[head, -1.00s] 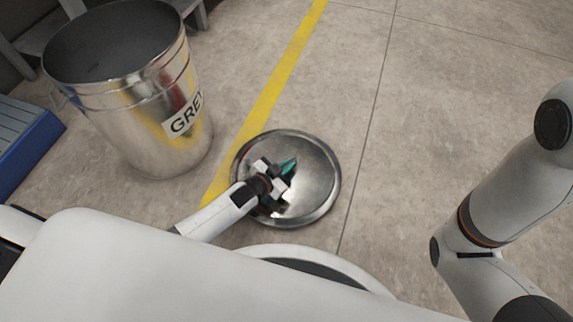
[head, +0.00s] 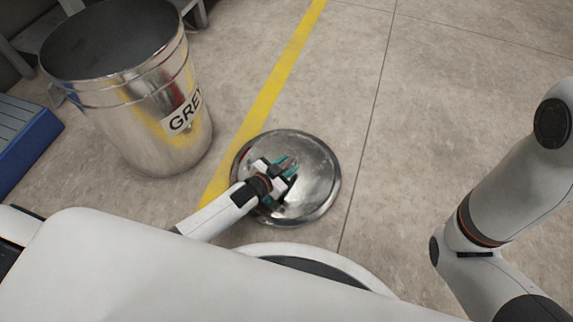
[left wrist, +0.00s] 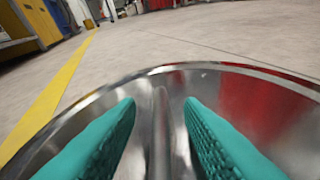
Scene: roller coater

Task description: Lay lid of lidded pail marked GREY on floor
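The pail (head: 145,125) marked GREY stands upright and open at the left of the head view, with a dark inside. Its round metal lid (head: 318,182) lies flat, apparently on the floor, right of the pail and by the yellow line. My left gripper (head: 286,170) is over the lid's middle. In the left wrist view its teal fingers (left wrist: 160,115) are apart, one on each side of the lid's bar handle (left wrist: 160,135), with gaps between. My right arm shows at the right, but its gripper is out of view.
A yellow floor line (head: 280,80) runs between pail and lid. A blue-edged platform (head: 30,150) is at the far left, and a grey bench or shelf (head: 35,32) stands behind the pail. The floor (head: 450,85) right of the lid is clear.

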